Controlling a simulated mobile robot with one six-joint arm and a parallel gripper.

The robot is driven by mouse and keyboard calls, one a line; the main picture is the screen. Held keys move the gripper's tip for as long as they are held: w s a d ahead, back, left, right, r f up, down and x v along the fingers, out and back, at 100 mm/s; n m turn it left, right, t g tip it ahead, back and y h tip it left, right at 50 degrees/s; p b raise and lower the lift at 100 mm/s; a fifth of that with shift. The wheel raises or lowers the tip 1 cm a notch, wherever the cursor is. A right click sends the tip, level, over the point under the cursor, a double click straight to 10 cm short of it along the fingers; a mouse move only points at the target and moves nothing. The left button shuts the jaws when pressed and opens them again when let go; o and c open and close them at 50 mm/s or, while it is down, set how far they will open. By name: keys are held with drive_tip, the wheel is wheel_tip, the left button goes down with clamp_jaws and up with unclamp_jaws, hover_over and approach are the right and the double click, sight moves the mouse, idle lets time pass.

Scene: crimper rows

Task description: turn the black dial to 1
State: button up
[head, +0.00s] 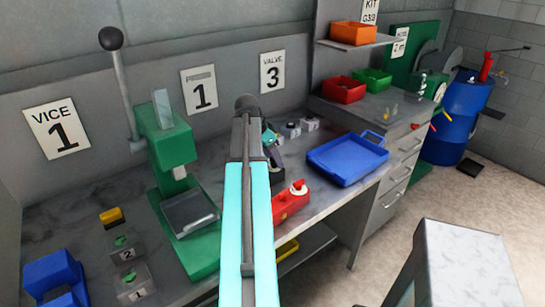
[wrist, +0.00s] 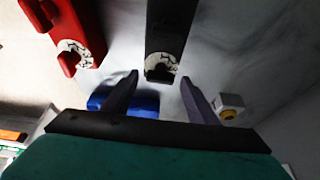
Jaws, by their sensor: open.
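The black dial (wrist: 160,73) sits on a white marked plate at the end of a dark block (wrist: 170,25) in the wrist view. The marks are too small to read, so its setting cannot be told. My gripper (wrist: 159,77) is open, its two fingertips to the left and right of the dial in the picture; contact cannot be told. In the head view my gripper (head: 270,145) is partly hidden by my arm, above the dark block (head: 273,169) on the bench. The dial itself is not clear there.
A red block (head: 290,202) with a red dial (wrist: 68,62) stands close beside the black one. A blue tray (head: 346,158) lies to the right. Small boxes (head: 292,130) stand behind, and a green press (head: 172,150) stands left.

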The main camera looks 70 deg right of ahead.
drive_tip(key=c, duration=1.1)
drive_tip(key=shift+o, duration=0.2)
drive_tip(key=shift+n, duration=0.4)
drive_tip(key=n+t, duration=0.1)
drive_tip(key=n, duration=0.2)
drive_tip(key=shift+s+h, duration=0.15)
drive_tip(key=shift+h, duration=0.25)
drive_tip(key=n+t, duration=0.2)
drive_tip(key=n, duration=0.2)
drive_tip(key=shift+s, duration=0.15)
drive_tip(key=n, duration=0.2)
drive_tip(key=n+t, duration=0.1)
drive_tip(key=n, duration=0.1)
drive_tip(key=shift+s+n+t, duration=0.1)
drive_tip(key=shift+n+t, duration=0.2)
drive_tip(key=shift+d+n+t+y, duration=0.1)
drive_tip(key=shift+n+t+y, duration=0.45)
drive_tip(key=shift+n, duration=1.15)
